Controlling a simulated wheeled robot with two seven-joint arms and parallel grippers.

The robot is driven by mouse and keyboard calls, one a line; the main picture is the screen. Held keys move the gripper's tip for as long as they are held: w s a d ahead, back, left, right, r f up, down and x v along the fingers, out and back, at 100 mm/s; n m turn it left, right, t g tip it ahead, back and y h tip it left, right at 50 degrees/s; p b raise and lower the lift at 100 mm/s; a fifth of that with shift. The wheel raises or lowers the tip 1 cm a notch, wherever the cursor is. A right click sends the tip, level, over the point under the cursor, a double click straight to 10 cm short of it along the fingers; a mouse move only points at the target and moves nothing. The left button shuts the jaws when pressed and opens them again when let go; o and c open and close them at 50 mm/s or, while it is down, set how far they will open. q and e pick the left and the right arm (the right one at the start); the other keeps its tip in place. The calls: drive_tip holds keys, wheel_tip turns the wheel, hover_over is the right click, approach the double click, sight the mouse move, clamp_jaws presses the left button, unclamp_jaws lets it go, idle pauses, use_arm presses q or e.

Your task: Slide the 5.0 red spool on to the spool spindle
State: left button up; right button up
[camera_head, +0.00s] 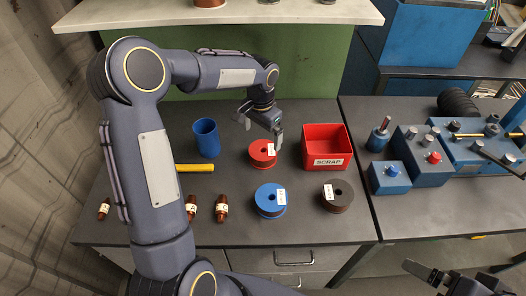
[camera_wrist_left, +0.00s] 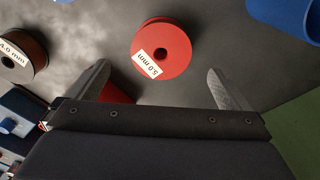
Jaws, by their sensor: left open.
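The red spool (camera_head: 262,155) lies flat on the grey bench; its white label reads 5.0 mm in the left wrist view (camera_wrist_left: 175,42). My left gripper (camera_head: 261,128) is open and empty, above and just behind the spool. In the left wrist view the spool shows beyond and between the two spread fingers (camera_wrist_left: 158,68), with no finger visibly touching it. My right gripper (camera_head: 425,272) is partly visible at the bottom right.
A red SCRAP bin (camera_head: 326,162) stands right of the spool, a blue cup (camera_head: 206,138) left. A blue spool (camera_head: 270,213) and a dark 4.0 mm spool (camera_head: 338,208) lie in front. A shelf (camera_head: 310,14) overhangs behind. Blue machinery (camera_head: 480,150) fills the right bench.

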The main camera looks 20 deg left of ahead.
sight(263, 149)
use_arm(q)
drive_tip(key=f, duration=0.3)
drive_tip(key=f+p, duration=0.1)
drive_tip(key=f, duration=0.2)
drive_tip(key=w+f, duration=0.1)
drive_tip(key=f, duration=0.2)
drive_tip(key=shift+f, duration=0.1)
drive_tip(key=c, duration=1.4)
drive_tip(key=shift+c, duration=0.9)
